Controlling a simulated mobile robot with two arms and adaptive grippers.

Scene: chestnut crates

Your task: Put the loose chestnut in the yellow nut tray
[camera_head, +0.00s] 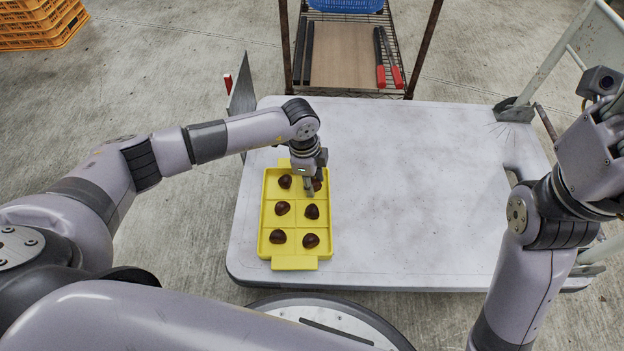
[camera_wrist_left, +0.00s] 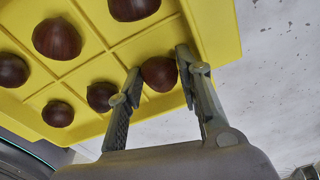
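The yellow nut tray (camera_head: 293,263) lies on the white platform, left of its middle. It has six compartments, with a dark brown chestnut showing in each of the others. My left gripper (camera_head: 312,188) points down over the far right compartment. There a chestnut (camera_head: 317,185), partly hidden by the gripper in the head view, is between its fingers. In the left wrist view this chestnut (camera_wrist_left: 159,73) seems touched by both fingers of the left gripper (camera_wrist_left: 160,70). It is at or just above the compartment floor. My right gripper (camera_head: 602,92) is raised at the right edge, away from the tray, its fingers unclear.
The white platform (camera_head: 420,190) is bare right of the tray. A wire rack (camera_head: 345,60) with a brown board and red-handled tools stands behind it. Orange crates (camera_head: 40,25) are stacked far left. A pale metal frame (camera_head: 555,55) rises at the right.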

